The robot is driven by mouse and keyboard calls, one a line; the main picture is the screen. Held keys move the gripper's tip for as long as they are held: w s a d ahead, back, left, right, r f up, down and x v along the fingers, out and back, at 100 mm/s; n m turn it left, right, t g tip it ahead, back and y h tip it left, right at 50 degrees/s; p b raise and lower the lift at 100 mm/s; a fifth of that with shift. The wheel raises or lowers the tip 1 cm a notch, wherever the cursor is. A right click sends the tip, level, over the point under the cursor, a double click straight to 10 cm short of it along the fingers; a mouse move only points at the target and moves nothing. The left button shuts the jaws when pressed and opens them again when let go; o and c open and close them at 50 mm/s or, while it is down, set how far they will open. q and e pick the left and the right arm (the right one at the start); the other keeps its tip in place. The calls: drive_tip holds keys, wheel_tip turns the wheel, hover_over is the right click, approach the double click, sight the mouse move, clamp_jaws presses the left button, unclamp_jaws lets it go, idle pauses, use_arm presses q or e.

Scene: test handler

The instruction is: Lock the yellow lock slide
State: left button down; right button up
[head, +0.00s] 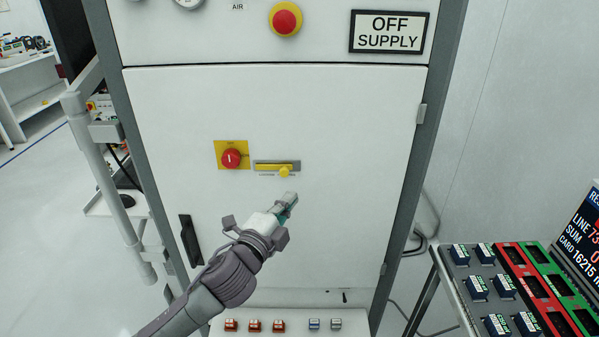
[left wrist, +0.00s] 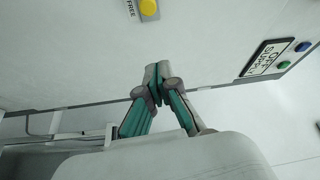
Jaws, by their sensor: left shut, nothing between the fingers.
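The yellow lock slide (head: 284,171) is a round yellow knob at the right part of a grey slotted plate with a yellow bar, on the white cabinet door. Its yellow knob also shows at the top of the left wrist view (left wrist: 149,8), beside a label reading "FREE". My left gripper (head: 289,199) is shut and empty, just below the knob and apart from it. In the left wrist view its fingertips (left wrist: 157,80) are together. My right gripper is not in view.
A red rotary switch (head: 231,158) on a yellow plate sits left of the slide. A black door handle (head: 190,240) is lower left. Above are a red emergency button (head: 285,19) and an "OFF SUPPLY" sign (head: 389,32). A rack of labelled parts (head: 490,290) stands right.

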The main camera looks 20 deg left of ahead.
sight(291, 177)
use_arm(q)
drive_tip(key=shift+s+a+r, duration=0.1)
drive_tip(key=w+p, duration=0.1)
drive_tip(key=w, duration=0.2)
drive_tip(key=w+a+p, duration=0.1)
drive_tip(key=w, duration=0.2)
drive_tip(key=w+a+p, duration=0.1)
drive_tip(key=w, duration=0.2)
drive_tip(key=shift+w+p, duration=0.15)
drive_tip(key=shift+p, duration=0.25)
